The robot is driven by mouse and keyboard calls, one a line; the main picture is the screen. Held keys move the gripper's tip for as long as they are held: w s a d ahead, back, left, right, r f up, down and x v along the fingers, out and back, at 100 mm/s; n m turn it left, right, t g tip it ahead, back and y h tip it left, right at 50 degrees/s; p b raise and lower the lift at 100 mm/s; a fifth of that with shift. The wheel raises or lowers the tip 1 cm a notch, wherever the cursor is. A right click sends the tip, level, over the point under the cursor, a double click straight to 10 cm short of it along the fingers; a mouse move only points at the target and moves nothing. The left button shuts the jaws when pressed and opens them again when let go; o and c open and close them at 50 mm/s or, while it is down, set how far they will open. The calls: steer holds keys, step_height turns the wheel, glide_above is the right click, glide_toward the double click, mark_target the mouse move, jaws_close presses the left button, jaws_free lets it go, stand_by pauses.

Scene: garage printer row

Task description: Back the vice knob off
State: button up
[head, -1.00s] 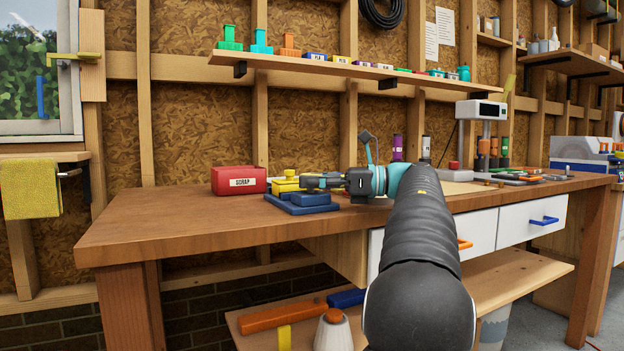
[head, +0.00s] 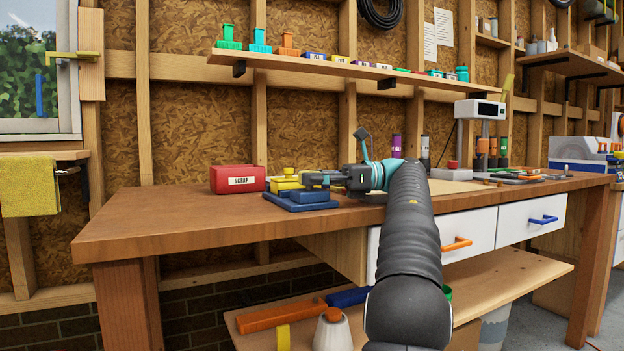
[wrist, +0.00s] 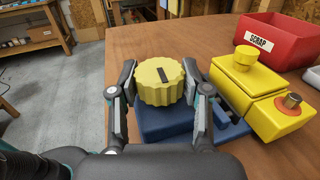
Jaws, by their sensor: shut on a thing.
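The bar mark is tilted slightly from upright. In the head view my gripper (head: 312,180) reaches the vice from the right, and its fingers hide the knob.
A red scrap bin (head: 238,179) stands just left of the vice, close behind it in the wrist view (wrist: 285,40). The wooden bench (head: 180,215) is clear at its left end.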

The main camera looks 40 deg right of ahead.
steer(key=o, duration=1.2)
steer(key=shift+c, duration=0.2)
steer(key=shift+a+r+m+t+h, duration=0.1)
steer(key=shift+m+t+h, duration=0.25)
steer(key=shift+t, duration=0.25)
